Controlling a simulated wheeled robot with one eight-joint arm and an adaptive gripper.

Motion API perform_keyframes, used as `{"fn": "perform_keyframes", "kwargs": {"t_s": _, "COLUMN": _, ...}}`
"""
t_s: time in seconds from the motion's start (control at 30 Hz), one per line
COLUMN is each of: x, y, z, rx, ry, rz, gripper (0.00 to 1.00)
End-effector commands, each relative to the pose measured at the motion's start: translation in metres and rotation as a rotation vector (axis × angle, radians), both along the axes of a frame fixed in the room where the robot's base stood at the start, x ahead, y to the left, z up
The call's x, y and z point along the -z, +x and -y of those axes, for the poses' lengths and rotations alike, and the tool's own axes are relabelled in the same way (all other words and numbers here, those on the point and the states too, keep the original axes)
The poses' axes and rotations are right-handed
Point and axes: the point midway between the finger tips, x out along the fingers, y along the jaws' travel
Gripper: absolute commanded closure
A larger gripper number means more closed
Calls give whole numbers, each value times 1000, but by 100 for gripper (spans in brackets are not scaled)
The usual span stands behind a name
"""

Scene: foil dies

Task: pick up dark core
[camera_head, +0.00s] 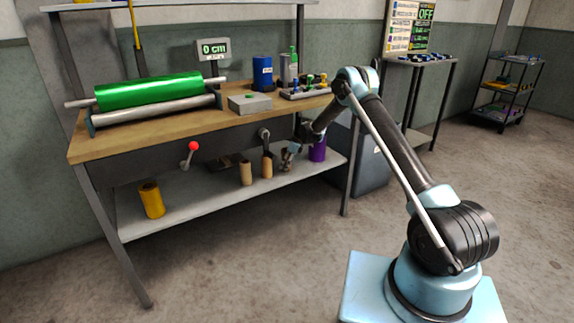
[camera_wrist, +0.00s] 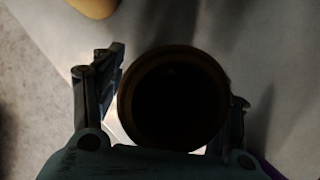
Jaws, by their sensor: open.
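The dark core (camera_wrist: 172,98) stands upright between the two fingers of my gripper (camera_wrist: 176,85) in the wrist view, seen from above into its black hollow end. The fingers are spread, one on each side of it. The left finger shows a gap to it; the right finger is close to its rim, and I cannot tell whether they touch. In the head view my gripper (camera_head: 288,157) is low over the bench's lower shelf, between the tan cores and the purple roll. There it mostly hides the dark core.
A purple roll (camera_head: 318,151) stands close on the right. A gold roll (camera_head: 151,199) is farther left on the shelf (camera_head: 200,203). The bench top (camera_head: 140,140) overhangs the shelf.

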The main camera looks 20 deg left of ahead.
Motion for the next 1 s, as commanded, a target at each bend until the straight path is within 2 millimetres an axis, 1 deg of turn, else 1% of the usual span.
{"fn": "perform_keyframes", "kwargs": {"t_s": 0.17, "x": 0, "y": 0, "z": 0, "rx": 0, "ry": 0, "rz": 0, "gripper": 32}}
{"fn": "perform_keyframes", "kwargs": {"t_s": 0.2, "x": 0, "y": 0, "z": 0, "rx": 0, "ry": 0, "rz": 0, "gripper": 42}}
{"fn": "perform_keyframes", "kwargs": {"t_s": 0.27, "x": 0, "y": 0, "z": 0, "rx": 0, "ry": 0, "rz": 0, "gripper": 55}}
{"fn": "perform_keyframes", "kwargs": {"t_s": 0.3, "x": 0, "y": 0, "z": 0, "rx": 0, "ry": 0, "rz": 0, "gripper": 64}}
{"fn": "perform_keyframes", "kwargs": {"t_s": 0.37, "x": 0, "y": 0, "z": 0, "rx": 0, "ry": 0, "rz": 0, "gripper": 78}}
{"fn": "perform_keyframes", "kwargs": {"t_s": 0.4, "x": 0, "y": 0, "z": 0, "rx": 0, "ry": 0, "rz": 0, "gripper": 81}}
{"fn": "perform_keyframes", "kwargs": {"t_s": 0.77, "x": -3, "y": 0, "z": 0, "rx": 0, "ry": 0, "rz": 0, "gripper": 81}}
{"fn": "perform_keyframes", "kwargs": {"t_s": 0.87, "x": -10, "y": 0, "z": 0, "rx": 0, "ry": 0, "rz": 0, "gripper": 81}}
{"fn": "perform_keyframes", "kwargs": {"t_s": 1.0, "x": -28, "y": 0, "z": 0, "rx": 0, "ry": 0, "rz": 0, "gripper": 81}}
